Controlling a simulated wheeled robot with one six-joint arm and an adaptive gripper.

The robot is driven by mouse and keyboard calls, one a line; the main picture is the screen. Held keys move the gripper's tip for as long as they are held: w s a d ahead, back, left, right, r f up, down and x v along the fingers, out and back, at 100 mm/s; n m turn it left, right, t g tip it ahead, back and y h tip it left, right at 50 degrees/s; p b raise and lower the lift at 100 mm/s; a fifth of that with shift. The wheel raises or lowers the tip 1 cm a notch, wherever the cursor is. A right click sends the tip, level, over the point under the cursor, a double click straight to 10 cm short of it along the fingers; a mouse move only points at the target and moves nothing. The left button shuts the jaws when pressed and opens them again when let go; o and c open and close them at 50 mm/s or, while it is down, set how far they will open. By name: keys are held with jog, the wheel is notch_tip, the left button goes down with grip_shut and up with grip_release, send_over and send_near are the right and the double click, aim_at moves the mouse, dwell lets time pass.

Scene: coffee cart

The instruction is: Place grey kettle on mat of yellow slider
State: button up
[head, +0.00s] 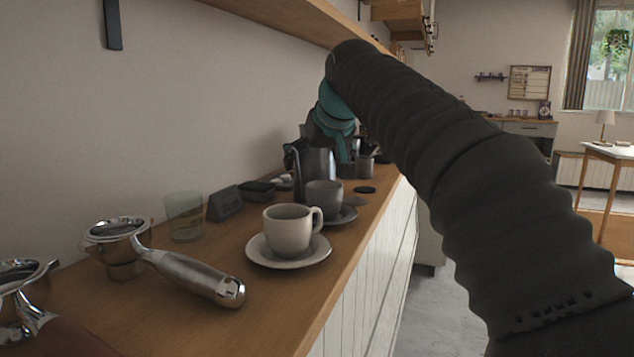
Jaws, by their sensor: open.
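The grey kettle (320,164) stands on the wooden counter, beyond the cups, with its thin spout on the left. My gripper (316,143) is at the kettle's top, below the teal wrist. It is open, with dark parts around the kettle's upper side; its fingertips are small and partly hidden, so I cannot tell if they touch it. A small dark round piece (365,190) lies flat to the right of the kettle; I cannot tell if it is a mat. No yellow slider can be made out.
A light cup (288,230) on a saucer (262,257) and a darker cup (324,195) stand in front of the kettle. A glass (184,215), a dark block (223,203) and portafilters (195,277) are nearer. The wall and shelf (290,18) bound the counter.

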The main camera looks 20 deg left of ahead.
jog(key=shift+w+a+f, duration=0.3)
jog(key=shift+w+f, duration=0.1)
jog(key=shift+f, duration=0.05)
jog(key=shift+c, duration=0.2)
jog(key=c, duration=1.2)
jog(key=shift+r, duration=0.1)
jog(key=shift+c, duration=1.1)
jog(key=shift+r, duration=0.15)
